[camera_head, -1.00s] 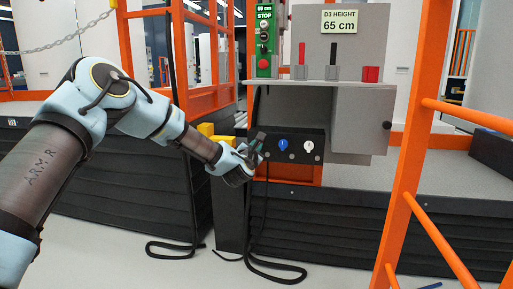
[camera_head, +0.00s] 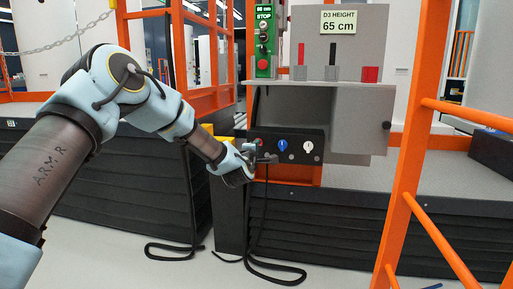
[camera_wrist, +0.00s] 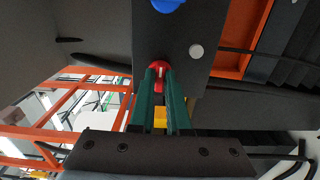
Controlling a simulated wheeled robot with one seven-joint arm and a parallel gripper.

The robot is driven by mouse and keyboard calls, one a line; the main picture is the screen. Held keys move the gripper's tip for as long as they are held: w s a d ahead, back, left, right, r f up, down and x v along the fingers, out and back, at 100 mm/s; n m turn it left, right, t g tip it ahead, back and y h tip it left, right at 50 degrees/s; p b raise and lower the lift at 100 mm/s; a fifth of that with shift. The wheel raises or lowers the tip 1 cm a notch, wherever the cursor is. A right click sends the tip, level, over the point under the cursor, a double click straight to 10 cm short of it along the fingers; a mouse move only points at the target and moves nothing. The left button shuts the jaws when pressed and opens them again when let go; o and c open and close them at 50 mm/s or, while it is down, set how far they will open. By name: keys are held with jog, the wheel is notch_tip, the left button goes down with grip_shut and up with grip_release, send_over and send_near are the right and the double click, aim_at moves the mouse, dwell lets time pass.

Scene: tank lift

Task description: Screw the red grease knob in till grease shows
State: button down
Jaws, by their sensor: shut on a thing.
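The red grease knob (camera_wrist: 154,66) shows in the wrist view between the tips of my gripper's green fingers (camera_wrist: 161,76). A white mark or bar and a red tab show at its middle. My gripper is shut on the knob. In the head view my gripper (camera_head: 266,159) is at the left end of the dark panel (camera_head: 308,157), and a bit of the red knob (camera_head: 259,142) shows just above it. The fingers hide part of the knob. I cannot make out any grease around it.
A blue knob (camera_head: 283,146) and a white knob (camera_head: 308,147) sit to the right on the same panel. A grey box with a shelf (camera_head: 320,85) is above. Orange rails (camera_head: 402,170) stand at the right. A black cable (camera_head: 275,275) lies on the floor.

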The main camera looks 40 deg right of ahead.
jog(key=n, duration=2.3)
jog(key=shift+w+a+r, duration=0.1)
jog(key=shift+w+a, duration=0.05)
jog(key=shift+w, duration=0.1)
dwell(2.1)
dwell(0.4)
jog(key=c, duration=0.9)
grip_release()
jog(key=shift+s, duration=0.1)
